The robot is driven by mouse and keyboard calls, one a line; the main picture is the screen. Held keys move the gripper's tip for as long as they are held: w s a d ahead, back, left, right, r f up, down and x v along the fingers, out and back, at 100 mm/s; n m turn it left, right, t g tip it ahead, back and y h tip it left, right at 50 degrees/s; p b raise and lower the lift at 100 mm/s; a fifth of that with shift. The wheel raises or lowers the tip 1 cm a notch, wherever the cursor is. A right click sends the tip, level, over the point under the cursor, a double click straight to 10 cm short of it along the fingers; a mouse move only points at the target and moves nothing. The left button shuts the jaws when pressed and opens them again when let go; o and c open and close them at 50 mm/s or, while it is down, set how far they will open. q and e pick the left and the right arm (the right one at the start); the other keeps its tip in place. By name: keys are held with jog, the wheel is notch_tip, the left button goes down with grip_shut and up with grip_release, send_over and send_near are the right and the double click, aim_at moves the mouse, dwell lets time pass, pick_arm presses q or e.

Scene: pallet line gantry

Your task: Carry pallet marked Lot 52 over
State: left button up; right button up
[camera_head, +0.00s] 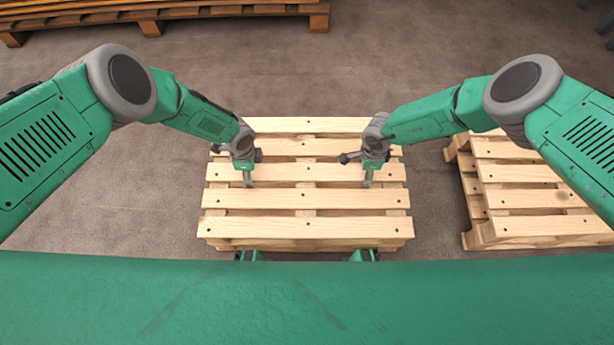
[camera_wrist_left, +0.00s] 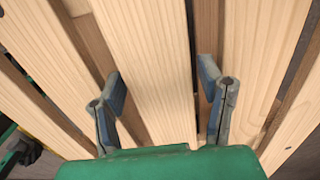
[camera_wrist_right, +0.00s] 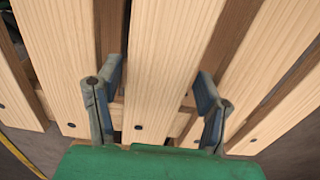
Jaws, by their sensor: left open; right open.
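A light wooden pallet (camera_head: 305,199) lies flat in front of me in the head view. No lot marking is legible on it. My left gripper (camera_head: 248,180) is over its left part, open, with its fingers either side of a top board (camera_wrist_left: 150,60) in the left wrist view. My right gripper (camera_head: 367,180) is over its right part, also open, with its fingers either side of a top board (camera_wrist_right: 160,70) in the right wrist view. Both grippers are empty. I cannot tell whether the fingers touch the boards.
A second light pallet stack (camera_head: 530,200) stands to the right, a short gap away. A long brown wooden rack or pallet (camera_head: 190,12) lies along the back. The grey floor (camera_head: 300,75) between is clear. My green body fills the front edge.

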pick_arm(q)
jog(key=shift+a+f, duration=0.35)
jog(key=shift+f, duration=0.2)
pick_arm(e)
jog(key=shift+a+f, duration=0.3)
jog(key=shift+f, duration=0.05)
pick_arm(q)
jog(key=shift+d+r, duration=0.1)
jog(key=shift+d, duration=0.1)
grip_shut()
pick_arm(e)
jog(key=shift+d, duration=0.2)
grip_shut()
pick_arm(q)
jog(key=shift+r, duration=0.1)
pick_arm(e)
jog(key=shift+a, duration=0.1)
